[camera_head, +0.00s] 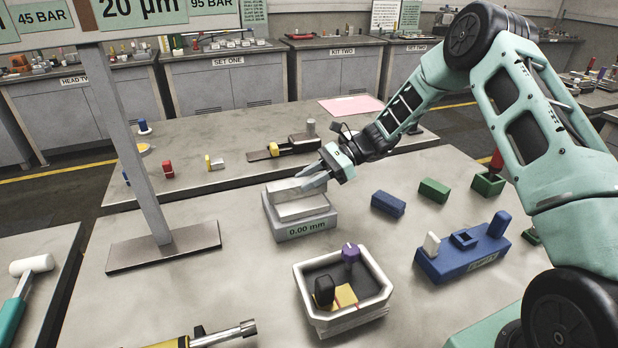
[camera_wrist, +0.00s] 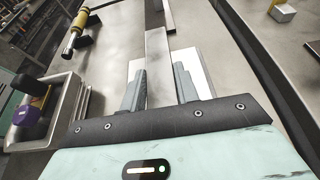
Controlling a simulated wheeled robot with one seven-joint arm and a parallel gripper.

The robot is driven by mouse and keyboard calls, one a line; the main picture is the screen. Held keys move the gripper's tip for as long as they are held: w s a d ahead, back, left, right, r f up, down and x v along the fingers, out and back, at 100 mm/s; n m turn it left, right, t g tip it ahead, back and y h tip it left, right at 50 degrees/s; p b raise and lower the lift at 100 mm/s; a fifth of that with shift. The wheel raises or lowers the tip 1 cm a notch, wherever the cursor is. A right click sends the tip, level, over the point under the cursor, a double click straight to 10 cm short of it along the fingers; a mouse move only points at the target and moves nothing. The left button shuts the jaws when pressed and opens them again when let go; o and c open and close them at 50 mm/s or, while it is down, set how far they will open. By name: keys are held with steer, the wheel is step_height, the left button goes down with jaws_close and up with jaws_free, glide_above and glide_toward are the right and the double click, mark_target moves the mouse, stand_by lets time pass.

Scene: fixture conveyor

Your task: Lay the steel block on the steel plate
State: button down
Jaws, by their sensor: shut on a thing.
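The steel block (camera_head: 302,208) is a pale grey bar over the low grey stand marked "0.00 mm" (camera_head: 306,229). My gripper (camera_head: 317,181) reaches down from the upper right and is shut on the block. In the wrist view the block (camera_wrist: 158,62) lies between the two fingers of my gripper (camera_wrist: 159,92). A bright pale plate (camera_wrist: 203,68), which looks like the steel plate on the stand, shows on both sides below the block. The block looks level and very close to the plate; I cannot tell whether they touch.
A white-rimmed tray (camera_head: 373,309) with small parts stands in front of the stand. A sign post (camera_head: 140,170) rises to the left. Blue (camera_head: 388,203) and green (camera_head: 434,190) blocks and a blue holder (camera_head: 440,264) stand to the right.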

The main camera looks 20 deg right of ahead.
steer(key=c, duration=1)
jaws_free()
steer(key=shift+o, duration=0.2)
steer(key=shift+f, duration=0.1)
steer(key=b+v, duration=0.3)
steer(key=v, duration=1.4)
steer(key=shift+d, duration=0.25)
